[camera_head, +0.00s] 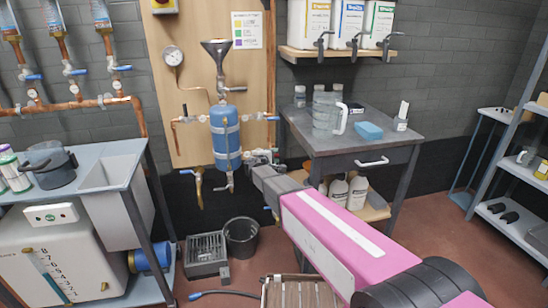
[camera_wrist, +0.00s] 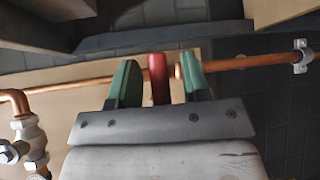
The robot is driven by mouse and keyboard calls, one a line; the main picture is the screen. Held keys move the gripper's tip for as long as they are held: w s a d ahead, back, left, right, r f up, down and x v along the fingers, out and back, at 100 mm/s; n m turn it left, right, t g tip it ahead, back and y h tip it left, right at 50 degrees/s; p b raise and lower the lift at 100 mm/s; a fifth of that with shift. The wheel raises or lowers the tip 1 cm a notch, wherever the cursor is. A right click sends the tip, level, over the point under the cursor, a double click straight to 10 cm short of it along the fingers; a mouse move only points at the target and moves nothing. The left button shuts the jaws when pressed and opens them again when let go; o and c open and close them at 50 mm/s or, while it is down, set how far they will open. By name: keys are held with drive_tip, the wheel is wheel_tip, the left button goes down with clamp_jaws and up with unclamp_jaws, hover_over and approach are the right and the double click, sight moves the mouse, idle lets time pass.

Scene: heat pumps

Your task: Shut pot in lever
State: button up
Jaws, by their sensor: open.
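The blue pot (camera_head: 225,137) hangs upright on the wooden wall board, with a steel funnel (camera_head: 216,50) above it and valves on both sides and below. My gripper (camera_head: 262,158) is just right of the pot's lower part, among the pipe fittings. In the wrist view my gripper (camera_wrist: 159,70) is open, its two green fingers on either side of a red lever (camera_wrist: 158,80). A copper pipe (camera_wrist: 245,64) runs behind the fingers. I cannot tell whether either finger touches the lever. In the head view the gripper hides this lever.
A grey side table (camera_head: 365,142) with a jug (camera_head: 326,112) and blue sponge stands close on the right. A black bucket (camera_head: 241,238) and a grey drain box (camera_head: 206,254) sit on the floor below. A sink bench (camera_head: 110,172) stands at left.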

clamp_jaws()
drive_tip(key=shift+f, duration=0.1)
drive_tip(key=s+a+f+m+g+y, duration=0.1)
drive_tip(key=a+f+m+g+y, duration=0.5)
drive_tip(key=y, duration=0.6)
drive_tip(key=shift+s+m, duration=0.4)
drive_tip(key=shift+m, duration=0.8)
drive_tip(key=shift+a+f, duration=0.1)
drive_tip(key=shift+a, duration=0.05)
unclamp_jaws()
